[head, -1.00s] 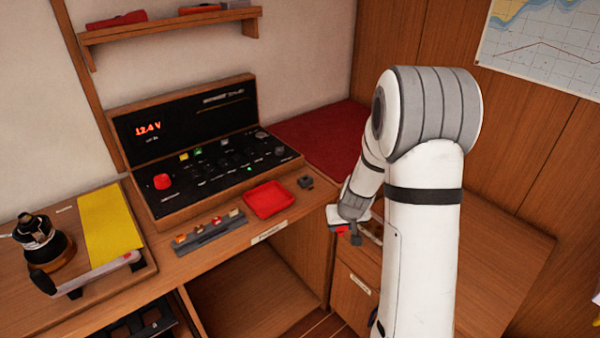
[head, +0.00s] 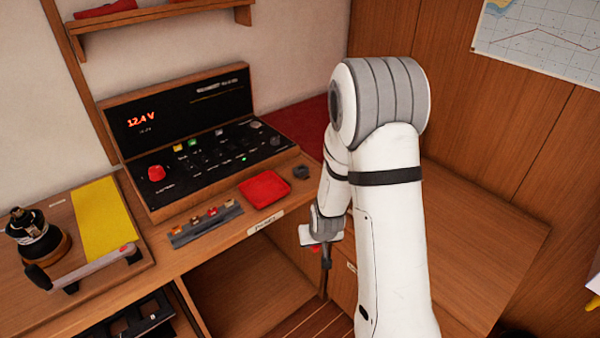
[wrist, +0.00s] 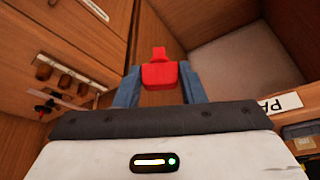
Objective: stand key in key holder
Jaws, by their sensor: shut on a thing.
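My gripper (head: 322,246) is in front of the counter's edge, in the open air. In the wrist view, my gripper (wrist: 158,84) is shut on a red key (wrist: 160,73), its red head between the two blue-grey fingers. Only a bit of the red key (head: 315,248) shows in the head view, mostly hidden by my gripper. A small dark grey block (head: 301,172) stands on the counter right of the red tray. It may be the key holder; its opening is too small to make out. My gripper is apart from it, lower in the picture.
A red tray (head: 265,187) lies on the counter, with a grey strip (head: 205,226) of several small coloured pieces left of it. A black switch panel (head: 215,155) with a red knob (head: 157,173) stands behind. Below the counter is an open compartment (head: 235,285).

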